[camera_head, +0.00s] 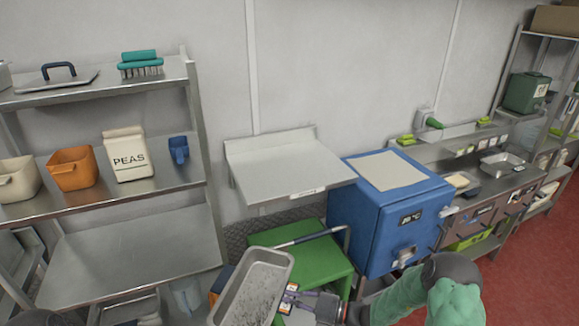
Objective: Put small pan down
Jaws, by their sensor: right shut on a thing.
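The small pan (250,288) is a grey rectangular metal pan with a speckled inside, at the bottom middle of the head view. It is tilted, with its open side toward me. My right gripper (290,297) comes in from the right and is shut on the pan's right rim. The fingertips are partly hidden at the rim. The pan's lower end reaches the bottom of the picture. I cannot make out my left gripper.
A green cart (310,262) with a metal handle stands just behind the pan. A blue box (392,215) is to its right. An empty metal wall shelf (285,165) hangs above. A shelf rack (135,255) at left has a bare lower shelf and holds a PEAS container (128,155).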

